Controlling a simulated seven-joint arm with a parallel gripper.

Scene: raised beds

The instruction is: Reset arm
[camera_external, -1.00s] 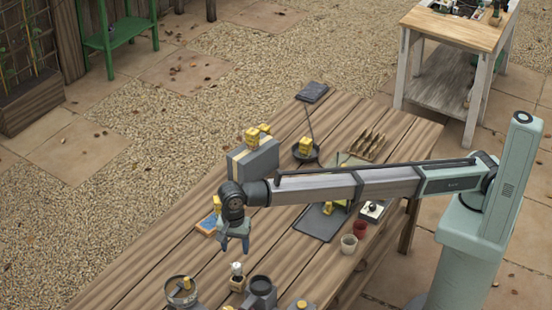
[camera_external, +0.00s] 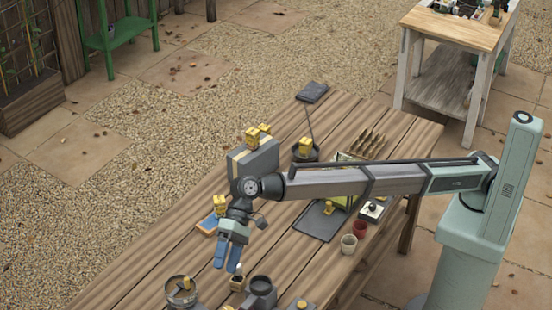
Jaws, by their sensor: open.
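My gripper (camera_external: 227,267) hangs from the end of my outstretched arm, over the left-middle part of the wooden table (camera_external: 160,262). Its blue-grey fingers point down and slightly toward the viewer, with nothing seen between them. They are in front of a small pot, which they partly hide. A grey box (camera_external: 262,158) with yellow blocks (camera_external: 254,135) on top stands behind my wrist, its lower part hidden by it.
A round pan (camera_external: 172,297) and a dark grey cup (camera_external: 262,287) stand near the front. A dark tray (camera_external: 318,222), a red pot (camera_external: 359,229) and a pale pot (camera_external: 349,243) are to the right. A black pan (camera_external: 311,156) with a yellow block lies farther back.

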